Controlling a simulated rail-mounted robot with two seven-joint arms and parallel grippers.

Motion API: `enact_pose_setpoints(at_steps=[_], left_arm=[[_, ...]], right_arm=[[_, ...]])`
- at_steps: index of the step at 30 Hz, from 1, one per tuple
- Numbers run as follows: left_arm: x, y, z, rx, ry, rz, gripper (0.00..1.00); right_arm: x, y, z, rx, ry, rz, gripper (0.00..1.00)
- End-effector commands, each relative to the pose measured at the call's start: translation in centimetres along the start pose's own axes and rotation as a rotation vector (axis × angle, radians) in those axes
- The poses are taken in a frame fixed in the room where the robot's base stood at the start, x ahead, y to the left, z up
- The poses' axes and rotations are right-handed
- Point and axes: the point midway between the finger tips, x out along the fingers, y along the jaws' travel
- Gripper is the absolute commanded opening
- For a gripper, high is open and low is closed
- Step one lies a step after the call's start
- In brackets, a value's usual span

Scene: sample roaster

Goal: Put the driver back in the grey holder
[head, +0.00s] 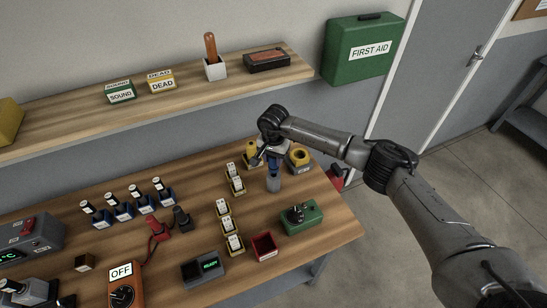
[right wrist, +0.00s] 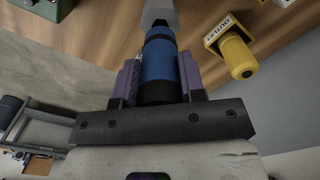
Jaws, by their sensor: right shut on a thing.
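The driver shows as a blue handle (head: 273,166) in the head view, and its black and blue handle (right wrist: 159,65) fills the middle of the right wrist view. My right gripper (head: 272,157) is shut on this handle, with the handle upright or nearly so. A grey piece (head: 273,184), which looks like the grey holder, is directly below the handle at the right part of the bench. It also shows beyond the handle in the right wrist view (right wrist: 158,13). I cannot tell how far the driver sits in it. My left gripper is not in view.
A yellow outlet part (right wrist: 238,56) stands close by, and a yellow ring-topped part (head: 299,156) is right of the gripper. A green box (head: 301,217), a red bin (head: 264,246) and white-topped blocks (head: 223,207) stand nearer. Bare wood surrounds the grey piece.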

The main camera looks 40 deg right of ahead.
Motion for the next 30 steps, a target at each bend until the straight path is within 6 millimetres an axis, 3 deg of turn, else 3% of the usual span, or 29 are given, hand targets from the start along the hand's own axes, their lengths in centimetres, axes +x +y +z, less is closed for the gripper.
enact_pose_setpoints(at_steps=[30], left_arm=[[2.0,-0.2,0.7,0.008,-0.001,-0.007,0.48]], right_arm=[[2.3,0.0,0.0,0.0,0.0,-0.001,0.0]])
